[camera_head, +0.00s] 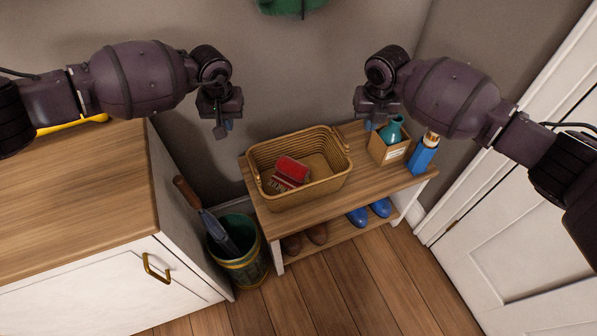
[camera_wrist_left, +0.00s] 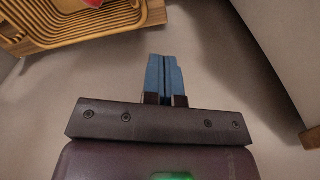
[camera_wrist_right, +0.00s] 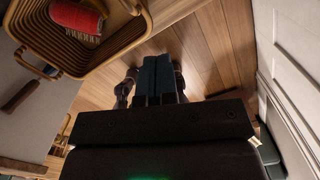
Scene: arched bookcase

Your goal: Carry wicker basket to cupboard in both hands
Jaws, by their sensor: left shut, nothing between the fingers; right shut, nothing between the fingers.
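The wicker basket (camera_head: 330,185) stands on a low wooden bench (camera_head: 272,222). A red brush (camera_head: 291,170) lies inside it. Its two handles show at its left and right ends. The basket also shows at the top left of the left wrist view (camera_wrist_left: 70,42) and of the right wrist view (camera_wrist_right: 45,50). My left gripper (camera_head: 222,130) is shut and empty, above and left of the basket. The cupboard (camera_head: 75,200) with a wooden top and brass handle stands at left.
A small box (camera_head: 390,155) with a teal bottle and a blue bottle (camera_head: 423,157) stand on the bench's right end. Shoes (camera_head: 358,216) sit on its lower shelf. A green bin (camera_head: 240,262) holds an umbrella between cupboard and bench. A white door (camera_head: 500,225) is at right.

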